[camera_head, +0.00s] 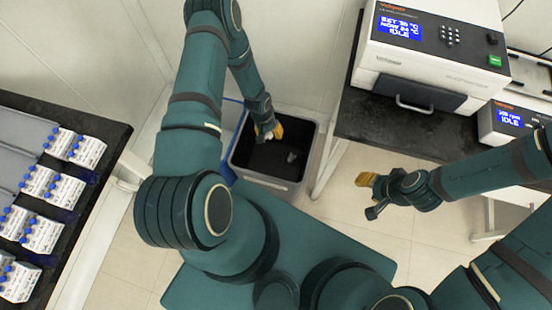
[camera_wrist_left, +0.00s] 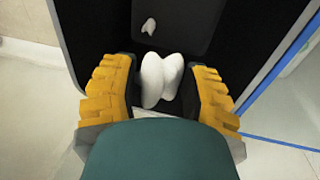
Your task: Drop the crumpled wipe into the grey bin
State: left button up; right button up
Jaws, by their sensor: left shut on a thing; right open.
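The grey bin (camera_head: 268,183) stands on the floor in the head view, its dark inside open upward. My left gripper (camera_head: 268,132) is at the bin's far side, over its opening. In the left wrist view, a white crumpled wipe (camera_wrist_left: 162,80) sits between the yellow fingers of my left gripper, which is shut on it. The dark inside of the bin (camera_wrist_left: 185,25) lies beyond it. My right gripper (camera_head: 366,180) is open and empty, over the floor right of the bin.
A small pale scrap (camera_head: 292,157) lies inside the bin; a pale scrap also shows in the left wrist view (camera_wrist_left: 149,26). A blue-edged bin (camera_head: 232,112) stands close at left. A dark bench (camera_head: 365,120) with instruments is at right, a rack table (camera_head: 100,128) at left.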

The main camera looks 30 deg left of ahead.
pick_arm(q)
jog(key=shift+f, duration=0.55)
jog(key=o, duration=0.8)
jog(key=shift+r, duration=0.1)
jog(key=r, duration=0.4)
jog(key=a+r, duration=0.1)
jog(key=r, duration=0.2)
jog(key=a+r, duration=0.1)
jog(key=r, duration=0.3)
jog(key=shift+s+r, duration=0.25)
jog(key=shift+r, duration=0.1)
